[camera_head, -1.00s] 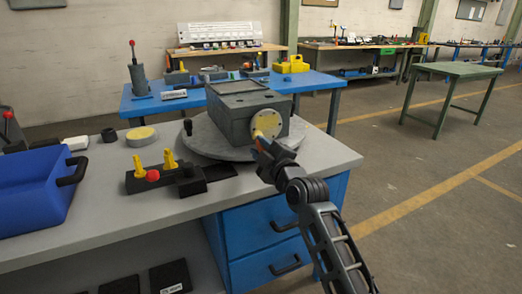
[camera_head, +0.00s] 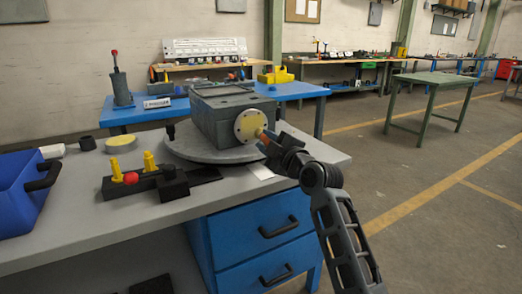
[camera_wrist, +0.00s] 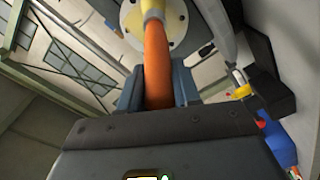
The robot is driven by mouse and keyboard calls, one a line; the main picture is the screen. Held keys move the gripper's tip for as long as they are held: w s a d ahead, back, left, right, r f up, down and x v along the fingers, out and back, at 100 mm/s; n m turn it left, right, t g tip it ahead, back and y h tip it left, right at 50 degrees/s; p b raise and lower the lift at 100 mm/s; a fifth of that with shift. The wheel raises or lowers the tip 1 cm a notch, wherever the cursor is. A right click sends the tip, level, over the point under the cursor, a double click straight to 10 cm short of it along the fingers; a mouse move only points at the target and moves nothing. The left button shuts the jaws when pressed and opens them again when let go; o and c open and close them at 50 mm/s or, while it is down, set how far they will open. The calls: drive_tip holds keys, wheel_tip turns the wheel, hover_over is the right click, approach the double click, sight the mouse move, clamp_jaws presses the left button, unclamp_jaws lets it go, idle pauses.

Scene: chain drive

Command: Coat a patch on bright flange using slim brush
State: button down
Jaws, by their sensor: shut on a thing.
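The bright flange (camera_head: 246,120) is a pale round plate with bolt holes on the end face of a dark grey housing (camera_head: 218,118). My gripper (camera_head: 273,145) is shut on a slim brush (camera_head: 261,134) with an orange handle and a yellow front part, just right of the flange. In the wrist view the orange brush handle (camera_wrist: 157,72) runs up between the two fingers toward the flange (camera_wrist: 176,22). The brush's front end overlaps the flange there. The bristle tip is cut off at the picture's top, so I cannot tell if it touches. No distinct coated patch can be made out.
The housing stands on a round grey turntable (camera_head: 186,150) on the grey bench. To its left are a black holder (camera_head: 145,186) with yellow pegs and a red ball, a yellow-topped round pot (camera_head: 121,144) and a blue bin (camera_head: 22,195). Open floor lies right.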

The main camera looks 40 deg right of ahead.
drive_tip(key=shift+s+d+b, duration=0.15)
drive_tip(key=shift+d+b, duration=0.55)
drive_tip(key=shift+d, duration=0.1)
drive_tip(key=w+a+p, duration=0.2)
drive_tip(key=a+p, duration=0.1)
drive_tip(key=a, duration=0.4)
drive_tip(key=shift+a, duration=0.35)
drive_tip(key=shift+p+v, duration=0.35)
drive_tip(key=shift+v, duration=2.55)
drive_tip(key=shift+s+a+r, duration=0.1)
drive_tip(key=shift+a, duration=0.05)
